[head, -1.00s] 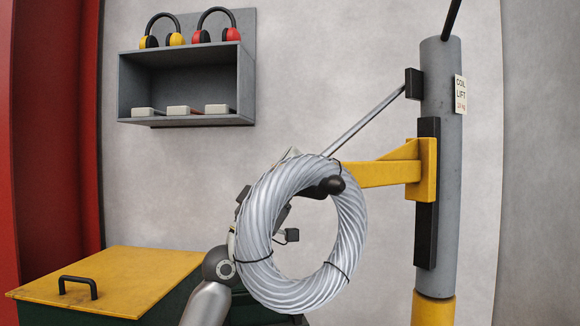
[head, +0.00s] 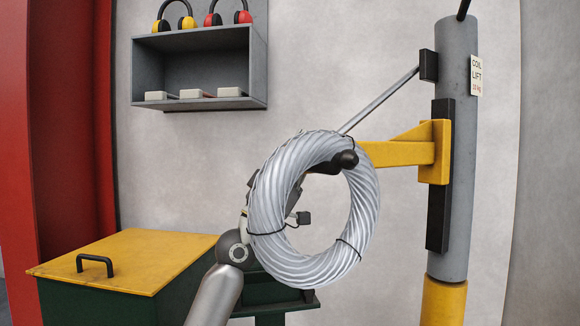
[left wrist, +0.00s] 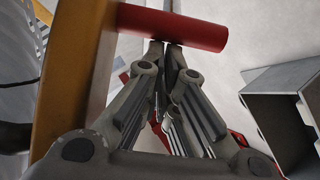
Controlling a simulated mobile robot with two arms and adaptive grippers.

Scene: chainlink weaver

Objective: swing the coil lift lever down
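The coil lift lever (head: 381,98) is a grey rod. It slopes down and left from a black block on the post, and its lower end is hidden behind a silver wire coil (head: 267,195). The coil hangs on the yellow bracket (head: 402,153). In the left wrist view a red cylindrical handle (left wrist: 185,29) lies across my left gripper's tips (left wrist: 165,46). The fingers are together, with the tips at or very near the handle; contact cannot be told. In the head view the coil hides most of this gripper. My right gripper is not in view.
The grey post (head: 456,200) labelled COIL LIFT stands at right. A wall shelf (head: 200,105) with ear defenders on top is at upper left. A dark green bin with a yellow lid (head: 130,262) is at lower left. Bare wall lies between shelf and post.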

